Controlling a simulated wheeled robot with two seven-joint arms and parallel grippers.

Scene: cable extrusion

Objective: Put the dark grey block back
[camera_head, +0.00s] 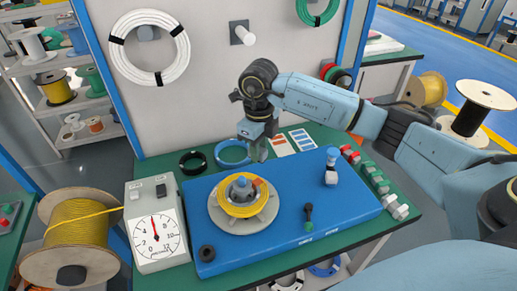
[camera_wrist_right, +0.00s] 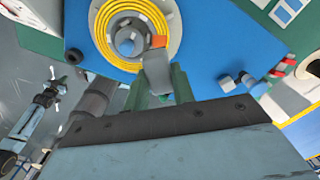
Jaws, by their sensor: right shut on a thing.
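My right gripper (camera_head: 259,148) hangs above the back edge of the blue board (camera_head: 330,212), behind the round cable holder. In the right wrist view my gripper (camera_wrist_right: 160,88) is shut on a grey block (camera_wrist_right: 157,70), which sticks out between its green-looking fingers. I take this to be the dark grey block. The round holder (camera_head: 223,217) carries a coil of yellow cable (camera_head: 243,210) around a grey-blue hub (camera_head: 241,187). A small orange piece (camera_wrist_right: 158,41) on the coil appears just beyond the block's end. My left gripper is not in view.
A dial gauge box (camera_head: 156,228) stands left of the board. A lever post (camera_head: 331,168) and a dark green handle (camera_head: 308,217) rise from the board's right half. A row of red, green and white parts (camera_head: 375,182) lines the right edge. Black (camera_head: 192,162) and blue (camera_head: 233,153) rings lie behind.

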